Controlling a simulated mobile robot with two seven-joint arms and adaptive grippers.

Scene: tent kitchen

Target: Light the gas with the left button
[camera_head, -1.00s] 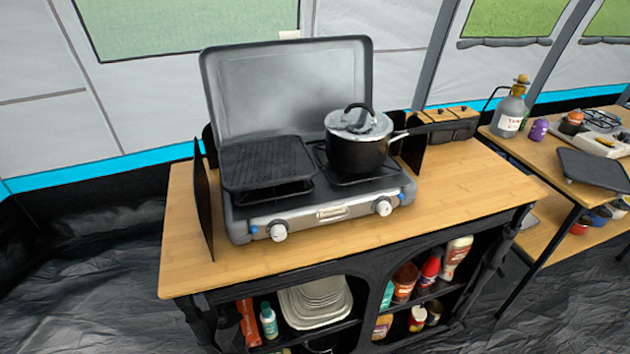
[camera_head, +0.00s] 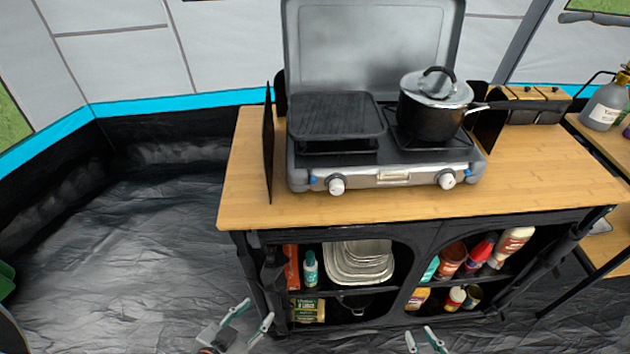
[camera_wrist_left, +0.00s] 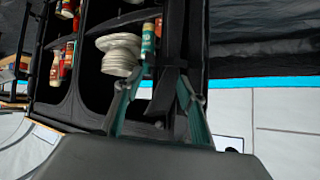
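The two-burner gas stove (camera_head: 385,165) stands with its lid up on the wooden counter. On its front are a left white knob (camera_head: 337,186) with a small blue button (camera_head: 313,180) beside it, and a right white knob (camera_head: 446,179). A black griddle (camera_head: 337,116) covers the left burner. A lidded pot (camera_head: 432,115) sits on the right burner. My left gripper (camera_head: 251,318) is open and empty, low in front of the cabinet and below the stove. My right gripper (camera_head: 424,338) is open at the bottom edge. The left wrist view shows the left fingers (camera_wrist_left: 158,100) apart before the shelves.
Shelves under the counter (camera_head: 245,195) hold plates (camera_head: 358,262), bottles and cans. A black wind panel (camera_head: 268,145) stands left of the stove. A side table with a large bottle (camera_head: 605,103) is at the right.

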